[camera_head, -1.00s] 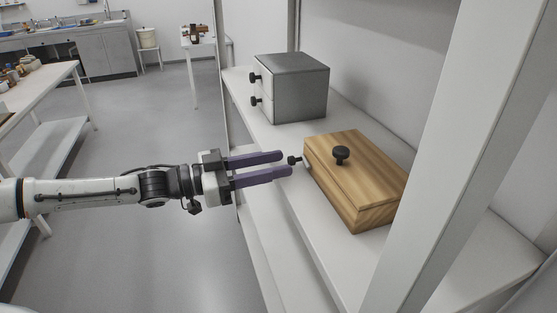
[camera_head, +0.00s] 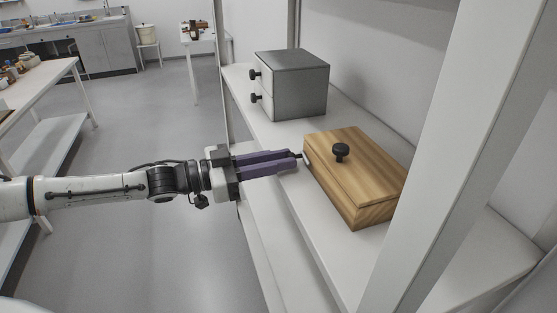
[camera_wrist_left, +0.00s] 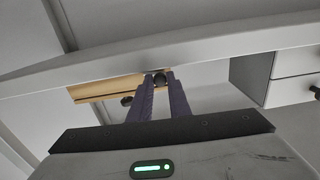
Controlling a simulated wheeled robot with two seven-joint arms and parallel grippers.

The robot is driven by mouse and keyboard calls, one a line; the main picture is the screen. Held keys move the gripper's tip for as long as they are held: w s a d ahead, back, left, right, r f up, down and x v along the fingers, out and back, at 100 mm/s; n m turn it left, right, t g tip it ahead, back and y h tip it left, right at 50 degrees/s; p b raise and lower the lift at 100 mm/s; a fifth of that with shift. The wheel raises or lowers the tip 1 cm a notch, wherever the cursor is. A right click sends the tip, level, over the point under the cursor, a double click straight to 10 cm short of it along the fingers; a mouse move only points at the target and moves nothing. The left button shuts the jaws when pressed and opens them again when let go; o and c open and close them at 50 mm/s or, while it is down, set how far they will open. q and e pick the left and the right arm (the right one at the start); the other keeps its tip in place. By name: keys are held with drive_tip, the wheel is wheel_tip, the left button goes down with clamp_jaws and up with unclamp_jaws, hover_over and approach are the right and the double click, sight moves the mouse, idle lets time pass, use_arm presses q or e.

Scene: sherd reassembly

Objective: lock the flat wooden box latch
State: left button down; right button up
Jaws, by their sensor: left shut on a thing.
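The flat wooden box (camera_head: 350,175) lies on the white shelf, with a black round knob (camera_head: 341,151) on its lid. A small dark latch knob (camera_head: 299,155) sticks out of the box's left end and is mostly hidden by my fingers. My left gripper (camera_head: 295,158) has its purple fingers shut on this latch knob. In the left wrist view the latch knob (camera_wrist_left: 160,79) shows between the tips of my left gripper (camera_wrist_left: 160,82), with the wooden box (camera_wrist_left: 105,90) behind, partly hidden by the shelf edge. My right gripper is in no view.
A grey box with two black-knobbed drawers (camera_head: 291,85) stands on the shelf (camera_head: 285,200) behind the wooden box. A white upright post (camera_head: 425,150) stands close on the right. Open floor lies left of the shelf.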

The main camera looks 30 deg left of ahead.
use_arm(q)
drive_tip(key=m, duration=0.3)
drive_tip(key=shift+s+r, duration=0.1)
drive_tip(key=shift+r, duration=0.3)
drive_tip(key=m, duration=0.4)
drive_tip(key=shift+s+d+r, duration=0.2)
drive_tip(key=shift+d+r, duration=0.1)
drive_tip(key=shift+r, duration=0.05)
drive_tip(key=m, duration=0.3)
drive_tip(key=shift+s+d+r, duration=0.2)
drive_tip(key=m, duration=0.1)
drive_tip(key=m+b, duration=0.1)
drive_tip(key=m, duration=0.1)
drive_tip(key=shift+s+d+r+m, duration=0.2)
drive_tip(key=shift+s+d+m, duration=0.1)
drive_tip(key=shift+d+m, duration=0.1)
drive_tip(key=shift+s+d+r+m+b, duration=0.15)
drive_tip(key=shift+m+b, duration=0.3)
drive_tip(key=shift+m, duration=0.45)
drive_tip(key=c, duration=1.6)
unclamp_jaws()
drive_tip(key=shift+c, duration=0.2)
